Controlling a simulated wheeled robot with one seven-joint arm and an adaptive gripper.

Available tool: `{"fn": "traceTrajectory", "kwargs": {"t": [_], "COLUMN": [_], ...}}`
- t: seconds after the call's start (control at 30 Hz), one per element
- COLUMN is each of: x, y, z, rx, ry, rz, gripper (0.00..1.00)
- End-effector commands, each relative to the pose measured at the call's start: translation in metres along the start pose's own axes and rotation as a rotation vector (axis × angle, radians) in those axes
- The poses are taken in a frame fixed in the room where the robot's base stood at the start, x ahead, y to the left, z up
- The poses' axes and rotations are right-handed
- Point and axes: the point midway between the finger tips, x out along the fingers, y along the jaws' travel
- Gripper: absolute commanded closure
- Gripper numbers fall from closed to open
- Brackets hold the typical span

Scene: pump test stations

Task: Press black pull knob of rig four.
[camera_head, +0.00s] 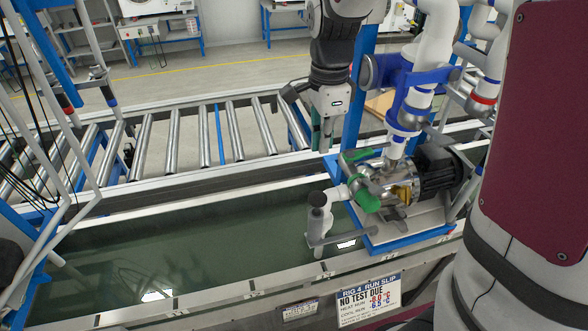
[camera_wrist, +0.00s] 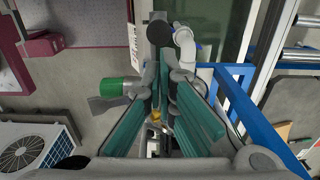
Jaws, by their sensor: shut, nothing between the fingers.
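The black pull knob (camera_head: 317,199) caps a short grey post at the front left of the pump rig. It also shows as a dark round top at the upper middle of the wrist view (camera_wrist: 160,31), beside a white elbow pipe (camera_wrist: 184,43). My gripper (camera_head: 322,147) hangs fingers down behind and above the knob in the head view, apart from it. Its green-padded fingers (camera_wrist: 163,80) are shut with nothing between them. The slip (camera_head: 369,298) below the rig reads "RIG 4 RUN SLIP" and "NO TEST DUE".
The pump (camera_head: 395,185) with green parts stands right of the knob on a blue-edged base (camera_head: 408,241). White pipes (camera_head: 422,75) rise behind it. A dark green trough (camera_head: 190,240) lies open to the left. A roller conveyor (camera_head: 205,137) runs behind. A maroon panel (camera_head: 538,130) fills the right.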

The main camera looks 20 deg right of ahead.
Motion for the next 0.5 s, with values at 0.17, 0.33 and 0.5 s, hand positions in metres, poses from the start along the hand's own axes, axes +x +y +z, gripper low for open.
{"fn": "traceTrajectory", "kwargs": {"t": [0.17, 0.33, 0.5], "x": [0.0, 0.001, 0.012], "y": [-0.001, -0.001, 0.0], "z": [-0.002, -0.001, -0.001], "rx": [0.002, 0.002, 0.001], "ry": [0.0, 0.0, 0.0], "rz": [0.0, 0.0, 0.001], "gripper": [1.0, 1.0, 1.0]}}
